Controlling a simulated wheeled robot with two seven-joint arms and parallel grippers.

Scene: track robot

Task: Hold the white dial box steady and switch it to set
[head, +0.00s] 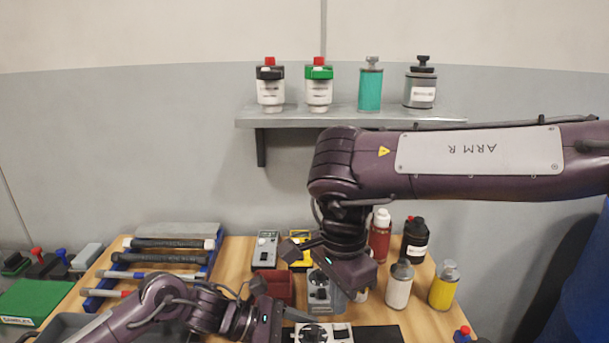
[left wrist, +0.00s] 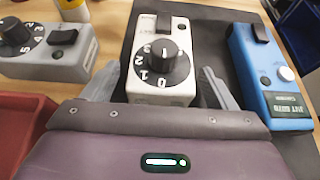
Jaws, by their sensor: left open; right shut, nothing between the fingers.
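The white dial box (left wrist: 158,95) lies on a dark mat in the left wrist view. It has a black round dial with numbers and a black switch (left wrist: 163,23) at its far end. In the head view my left gripper (head: 290,316) is low in the middle, partly cut off. My right gripper (head: 297,247) is shut and empty, above the table behind the box.
A grey dial box (left wrist: 45,52) stands left of the white one, and a blue box (left wrist: 266,75) lies to its right. A red bin (head: 275,288) is behind my left gripper. Several bottles, including a yellow one (head: 443,288), stand at the right. A wall shelf (head: 350,116) holds more containers.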

